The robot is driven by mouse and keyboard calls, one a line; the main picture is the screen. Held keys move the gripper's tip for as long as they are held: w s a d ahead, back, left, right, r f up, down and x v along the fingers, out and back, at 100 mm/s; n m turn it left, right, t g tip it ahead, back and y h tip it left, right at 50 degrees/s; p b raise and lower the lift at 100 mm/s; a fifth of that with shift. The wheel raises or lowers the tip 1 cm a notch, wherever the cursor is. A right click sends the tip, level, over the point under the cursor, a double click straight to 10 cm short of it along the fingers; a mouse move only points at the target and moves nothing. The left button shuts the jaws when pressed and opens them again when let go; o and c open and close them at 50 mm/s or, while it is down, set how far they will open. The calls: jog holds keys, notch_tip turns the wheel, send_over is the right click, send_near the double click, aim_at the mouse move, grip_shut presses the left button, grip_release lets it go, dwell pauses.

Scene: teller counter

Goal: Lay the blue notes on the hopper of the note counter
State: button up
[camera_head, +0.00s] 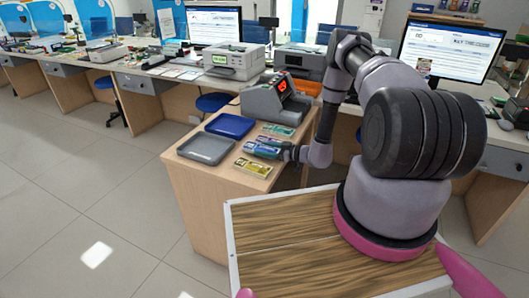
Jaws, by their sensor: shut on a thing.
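The blue notes (262,150) are a small bluish-purple bundle low over the counter top, between other bundles. My gripper (283,152) reaches in from the right and is shut on the right end of the blue notes. Whether they still touch the counter cannot be told. The note counter (262,103) is a grey machine with a red lit display, standing at the back of the same counter, beyond the notes. Its hopper is hard to make out at this size.
A yellow bundle (253,168) lies in front of the blue notes; green-teal bundles (278,130) lie behind. A blue tray (230,125) and a grey tray (205,149) stand to the left. A white printer (226,62) and monitors stand on the long desk behind.

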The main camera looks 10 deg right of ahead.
jog(key=shift+f, duration=0.55)
jog(key=shift+f, duration=0.15)
jog(key=o, duration=1.3)
